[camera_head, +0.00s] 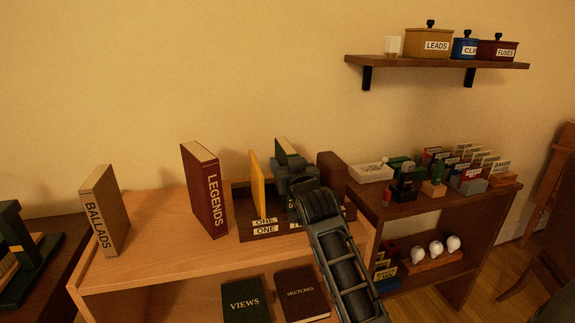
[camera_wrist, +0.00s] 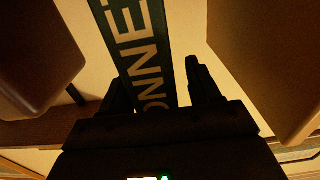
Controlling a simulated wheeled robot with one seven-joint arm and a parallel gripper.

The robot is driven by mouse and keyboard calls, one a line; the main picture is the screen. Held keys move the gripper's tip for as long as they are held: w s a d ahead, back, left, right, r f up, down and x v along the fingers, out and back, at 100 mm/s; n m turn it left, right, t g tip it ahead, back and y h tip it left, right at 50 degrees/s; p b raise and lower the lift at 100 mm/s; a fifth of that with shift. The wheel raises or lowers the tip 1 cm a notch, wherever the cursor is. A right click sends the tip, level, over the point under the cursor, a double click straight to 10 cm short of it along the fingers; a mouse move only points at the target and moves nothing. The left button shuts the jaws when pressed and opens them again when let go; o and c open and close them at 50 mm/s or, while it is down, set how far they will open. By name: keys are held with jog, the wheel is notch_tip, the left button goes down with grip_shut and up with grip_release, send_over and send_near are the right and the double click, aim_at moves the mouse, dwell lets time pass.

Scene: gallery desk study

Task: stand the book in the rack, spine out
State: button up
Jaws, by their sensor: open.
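A dark green book (camera_head: 284,146) stands upright in the rack (camera_head: 243,213), right of its yellow divider (camera_head: 257,184). In the wrist view its spine (camera_wrist: 147,50) faces me with large pale letters, partly reading "NNE". My gripper (camera_head: 291,180) is at the rack in front of this book. In the wrist view the open fingers of my gripper (camera_wrist: 160,88) stand one on each side of the spine. Whether either finger touches the book cannot be told. My arm hides the book's lower part and the rack's right side in the head view.
A red LEGENDS book (camera_head: 205,190) stands left of the rack, and a tan BALLADS book (camera_head: 105,211) stands farther left. A brown rounded block (camera_head: 331,173) is close right of my gripper. VIEWS (camera_head: 246,302) and SKETCHES (camera_head: 302,295) books lie below. Bare shelf top lies between BALLADS and LEGENDS.

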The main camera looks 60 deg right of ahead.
jog(key=b+v, duration=0.1)
jog(key=v, duration=1.1)
jog(key=s+a+f+n+t+y, duration=0.25)
jog(key=a+f, duration=0.25)
jog(key=a, duration=0.5)
jog(key=s+a+f+n+t+y, duration=0.1)
jog(key=s+a+f+n+y, duration=0.2)
jog(key=a, duration=0.6)
jog(key=s+a+f+n+y, duration=0.1)
jog(key=s+a+n+y, duration=0.3)
jog(key=s+a+y, duration=0.4)
jog(key=s+a, duration=0.6)
jog(key=s, duration=0.2)
jog(key=shift+s+f+n, duration=0.1)
jog(key=shift+s+n, duration=0.05)
jog(key=shift+n, duration=0.1)
